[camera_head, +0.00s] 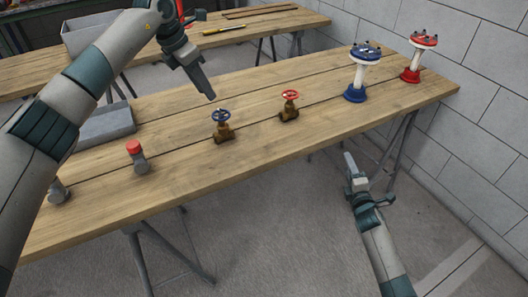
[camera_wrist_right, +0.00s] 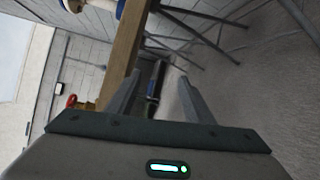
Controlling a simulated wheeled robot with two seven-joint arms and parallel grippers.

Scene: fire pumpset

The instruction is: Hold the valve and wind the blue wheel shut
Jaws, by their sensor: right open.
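A small brass valve with a blue wheel (camera_head: 222,117) stands upright on the wooden table. A similar brass valve with a red wheel (camera_head: 290,95) stands to its right. My left gripper (camera_head: 210,95) hangs above the table, behind and slightly left of the blue-wheel valve, apart from it; its finger gap is not clear. My right gripper (camera_head: 350,160) is in front of the table's near edge, away from both valves. In the right wrist view its fingers (camera_wrist_right: 160,75) are spread with nothing between them. A red wheel (camera_wrist_right: 71,101) shows beyond the table edge there.
The table (camera_head: 265,150) has clear wood around the valves. A blue-topped white pillar (camera_head: 361,72) and a red-topped one (camera_head: 418,55) stand at the right end. A red-capped grey fitting (camera_head: 136,156) and a grey tray (camera_head: 105,124) are left. A block wall (camera_head: 470,110) closes the right.

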